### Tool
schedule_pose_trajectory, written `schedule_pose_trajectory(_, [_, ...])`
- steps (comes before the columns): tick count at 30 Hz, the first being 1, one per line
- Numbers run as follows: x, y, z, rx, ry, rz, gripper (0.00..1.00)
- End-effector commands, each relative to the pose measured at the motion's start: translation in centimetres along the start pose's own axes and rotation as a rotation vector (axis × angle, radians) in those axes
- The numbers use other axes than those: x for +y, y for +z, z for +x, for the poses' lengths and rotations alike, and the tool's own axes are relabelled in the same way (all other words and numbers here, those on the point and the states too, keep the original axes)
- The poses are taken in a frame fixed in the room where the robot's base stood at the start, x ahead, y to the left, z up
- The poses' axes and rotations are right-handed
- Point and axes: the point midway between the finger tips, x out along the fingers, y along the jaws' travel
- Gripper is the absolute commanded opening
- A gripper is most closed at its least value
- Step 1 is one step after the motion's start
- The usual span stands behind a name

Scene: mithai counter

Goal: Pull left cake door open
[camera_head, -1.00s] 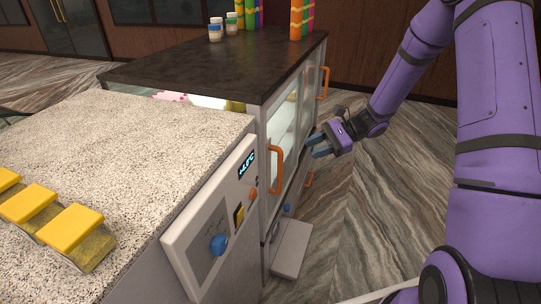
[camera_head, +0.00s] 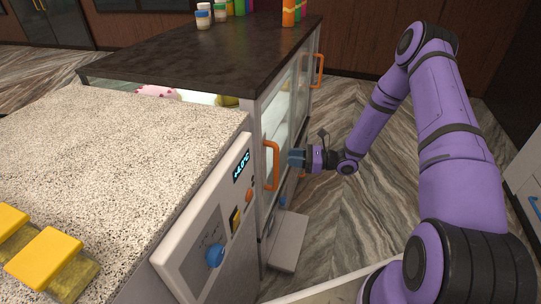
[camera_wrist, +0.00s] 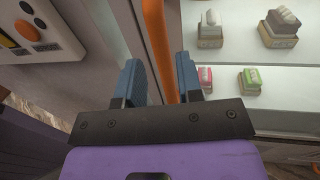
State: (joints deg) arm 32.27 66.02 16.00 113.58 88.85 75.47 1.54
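The cake cabinet has glass doors on its front. The near, left door (camera_head: 277,126) looks closed and carries a vertical orange handle (camera_head: 271,166). In the wrist view this orange handle (camera_wrist: 158,42) runs up between the two blue fingers, closer to the right one. My gripper (camera_head: 292,159) points at the handle from the right, its blue fingertips close to it. In the wrist view my gripper (camera_wrist: 160,66) is open, with a gap between the fingers. I cannot tell whether a finger touches the handle.
The far door has its own orange handle (camera_head: 319,70). A control panel (camera_head: 208,222) with a blue knob stands just left of the near door. Small cakes (camera_wrist: 282,26) sit on shelves behind the glass. A grey box-like piece (camera_head: 288,240) juts out low. Floor to the right is clear.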

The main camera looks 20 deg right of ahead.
Motion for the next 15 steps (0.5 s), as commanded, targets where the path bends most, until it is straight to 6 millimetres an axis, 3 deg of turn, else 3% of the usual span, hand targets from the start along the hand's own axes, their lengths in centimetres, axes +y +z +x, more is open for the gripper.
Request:
schedule_pose_trajectory(9, [0.1, 0.0, 5.7, 0.0, 0.004, 0.0, 0.34])
schedule_pose_trajectory(15, [0.1, 0.0, 7.6, 0.0, 0.002, 0.0, 0.34])
